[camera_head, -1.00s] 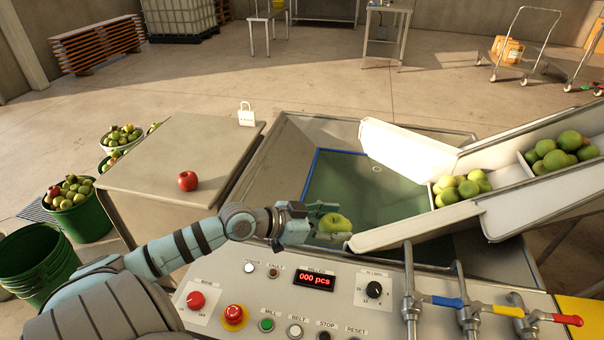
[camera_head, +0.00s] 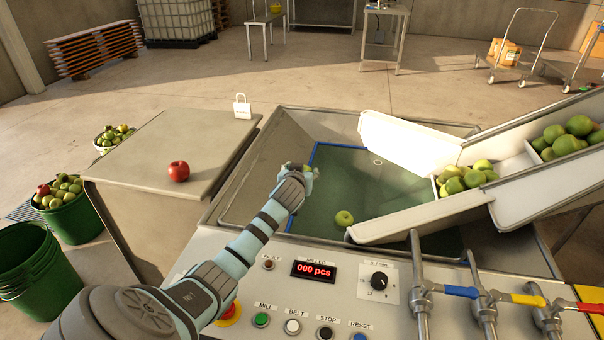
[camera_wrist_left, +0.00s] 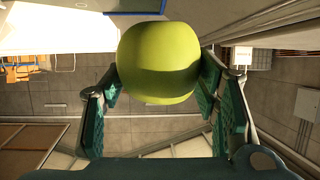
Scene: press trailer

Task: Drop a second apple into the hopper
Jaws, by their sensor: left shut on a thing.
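My left gripper (camera_head: 300,170) reaches out over the left part of the hopper (camera_head: 262,180), a metal basin with a green floor and a blue edge. It is shut on a green apple (camera_wrist_left: 158,62), which fills the space between the fingers in the left wrist view. In the head view the hand hides most of this apple. Another green apple (camera_head: 344,218) lies low in the hopper near the lower end of the white chute, apart from the gripper. My right gripper is not in view.
A red apple (camera_head: 178,171) sits on the side table (camera_head: 150,150) at left. Green apples (camera_head: 463,178) lie in the chute (camera_head: 410,146) at right. The control panel (camera_head: 345,290) and coloured valve handles (camera_head: 462,291) are in front. Green buckets (camera_head: 70,222) stand at far left.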

